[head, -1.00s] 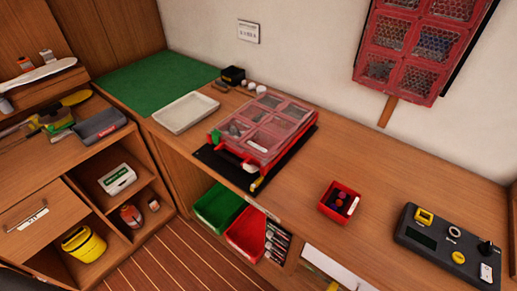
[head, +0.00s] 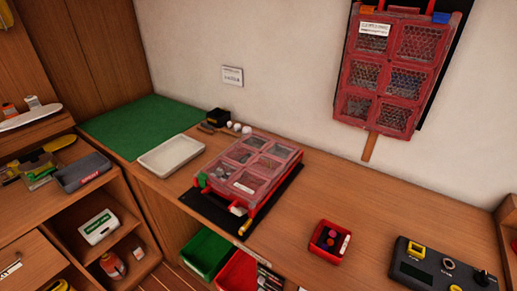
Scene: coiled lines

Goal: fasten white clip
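A red case (head: 214,188) with a clear lid in several panes lies on a black mat (head: 205,208) on the wooden bench. A small white piece (head: 237,209), which looks like the white clip, sits at the case's front edge. It is too small to tell whether it is fastened. A green clip (head: 202,179) is at the case's left front corner. A small yellow piece (head: 243,229) is at the mat's front edge. The lid looks down on the case. Neither of my grippers is in view.
A white tray (head: 171,157) and green mat (head: 140,125) lie left of the case. A small red box (head: 329,242) and a dark control box (head: 445,267) stand to the right. A similar red case (head: 397,70) hangs on the wall. Bench between the case and red box is clear.

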